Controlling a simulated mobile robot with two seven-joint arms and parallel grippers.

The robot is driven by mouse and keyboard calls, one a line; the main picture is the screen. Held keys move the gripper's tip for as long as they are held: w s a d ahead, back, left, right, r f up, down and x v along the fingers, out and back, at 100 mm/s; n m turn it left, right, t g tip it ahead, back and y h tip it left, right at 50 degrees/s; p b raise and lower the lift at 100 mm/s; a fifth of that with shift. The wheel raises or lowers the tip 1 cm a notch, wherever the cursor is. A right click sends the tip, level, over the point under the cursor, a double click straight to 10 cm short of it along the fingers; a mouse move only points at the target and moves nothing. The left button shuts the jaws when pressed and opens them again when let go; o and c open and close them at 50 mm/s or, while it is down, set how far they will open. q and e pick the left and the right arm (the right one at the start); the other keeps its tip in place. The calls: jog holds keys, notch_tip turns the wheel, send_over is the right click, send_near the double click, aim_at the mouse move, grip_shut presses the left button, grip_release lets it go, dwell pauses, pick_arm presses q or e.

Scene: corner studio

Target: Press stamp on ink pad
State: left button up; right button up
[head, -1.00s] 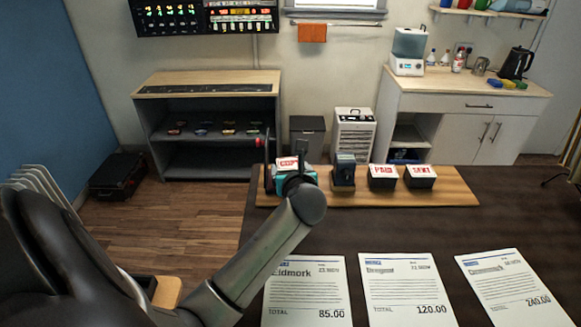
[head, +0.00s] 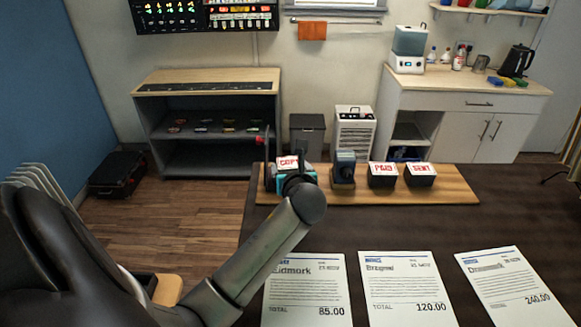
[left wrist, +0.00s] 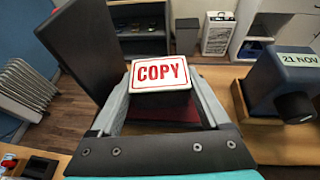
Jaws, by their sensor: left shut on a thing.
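The COPY stamp (head: 287,161) has a white top with red letters and is at the left end of the wooden board. It also shows in the left wrist view (left wrist: 160,73), between the fingers. My left gripper (head: 294,182) is shut on it. The ink pad's dark lid (left wrist: 92,45) stands open beside the stamp in the left wrist view. A strip of red pad (left wrist: 163,114) shows below the stamp. The stamp's underside is hidden, so I cannot tell if it touches the pad. My right gripper is not in view.
A dark blue date stamp (left wrist: 280,82) stands close to the right. Two more lettered stamps, PAID (head: 382,169) and SENT (head: 420,169), sit farther right on the wooden board (head: 455,186). Several printed sheets (head: 405,285) lie at the front of the dark table.

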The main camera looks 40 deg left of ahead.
pick_arm(q)
jog(key=shift+f, duration=0.35)
dwell(0.7)
notch_tip(320, 180, up, 8)
jog(key=p, duration=1)
jog(key=shift+f, duration=0.1)
